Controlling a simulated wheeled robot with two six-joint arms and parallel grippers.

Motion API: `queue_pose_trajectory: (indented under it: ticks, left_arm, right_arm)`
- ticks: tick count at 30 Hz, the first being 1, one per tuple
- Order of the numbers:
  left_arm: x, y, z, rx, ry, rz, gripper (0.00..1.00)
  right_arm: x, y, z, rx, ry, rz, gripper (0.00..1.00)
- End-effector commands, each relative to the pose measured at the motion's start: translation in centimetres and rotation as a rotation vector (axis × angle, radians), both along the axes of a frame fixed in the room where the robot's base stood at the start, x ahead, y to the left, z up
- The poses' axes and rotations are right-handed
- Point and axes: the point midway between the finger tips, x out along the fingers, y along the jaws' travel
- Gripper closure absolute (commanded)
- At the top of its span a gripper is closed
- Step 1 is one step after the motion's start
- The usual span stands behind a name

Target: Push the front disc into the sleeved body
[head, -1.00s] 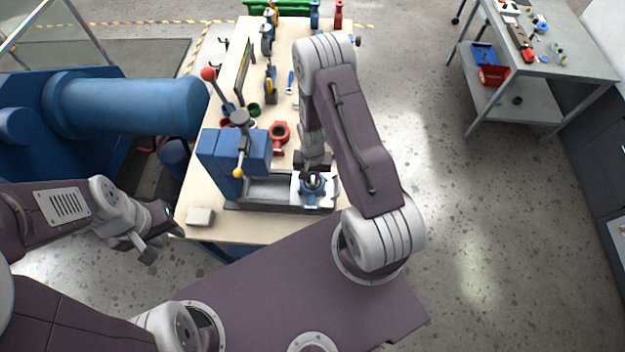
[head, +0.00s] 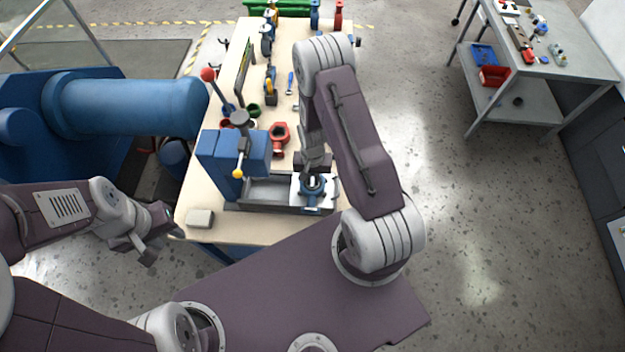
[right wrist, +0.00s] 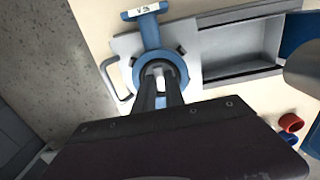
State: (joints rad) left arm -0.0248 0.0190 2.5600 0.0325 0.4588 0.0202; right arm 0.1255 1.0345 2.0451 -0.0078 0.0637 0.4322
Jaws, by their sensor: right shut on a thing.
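The blue valve body (head: 314,193) sits on a light plate at the right end of the grey fixture on the bench. In the right wrist view it is a blue ring (right wrist: 181,62) with a neck pointing up the picture. My right gripper (head: 313,179) reaches down into its opening; its narrow fingers (right wrist: 160,92) are shut on a small pale piece, apparently the disc (right wrist: 158,70), at the ring's opening. The fingers hide much of the disc and the sleeve, so its depth cannot be told. My left gripper (head: 158,236) is open and empty, left of the bench's front corner.
The blue press (head: 222,155) with a yellow-knobbed lever stands left of the fixture tray (head: 268,188). A red valve body (head: 280,136) lies behind. A pale block (head: 200,217) lies at the front left. A grey side table (head: 550,65) stands far right.

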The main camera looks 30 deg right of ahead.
Motion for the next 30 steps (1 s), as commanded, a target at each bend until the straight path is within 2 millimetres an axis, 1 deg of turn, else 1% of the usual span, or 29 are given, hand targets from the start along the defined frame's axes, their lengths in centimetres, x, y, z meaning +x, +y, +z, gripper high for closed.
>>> queue_pose_trajectory:
  ticks: [11,12,14,15,27,30]
  left_arm:
    - [0.00,0.00,0.01,0.000,0.000,0.000,0.64]
    - [0.00,0.00,0.02,0.000,0.000,0.000,0.64]
    - [0.00,0.00,0.02,0.000,0.000,0.000,0.64]
    - [0.00,0.00,0.02,0.000,0.000,0.000,0.64]
    - [0.00,0.00,0.01,0.000,0.000,0.000,0.64]
    - [0.00,0.00,0.32,0.000,0.000,0.000,0.64]
  right_arm:
    - [0.13,-0.02,0.07,-0.001,-0.003,0.000,1.00]
    - [0.13,-0.02,0.07,-0.001,-0.003,0.000,0.83]
    - [0.13,-0.02,0.08,-0.001,-0.003,0.000,0.66]
    - [0.13,-0.02,0.07,-0.001,-0.003,0.000,0.60]
    - [0.04,0.00,0.03,-0.001,-0.001,0.000,0.60]
    - [0.03,-0.01,0.39,-0.001,-0.001,0.000,0.60]
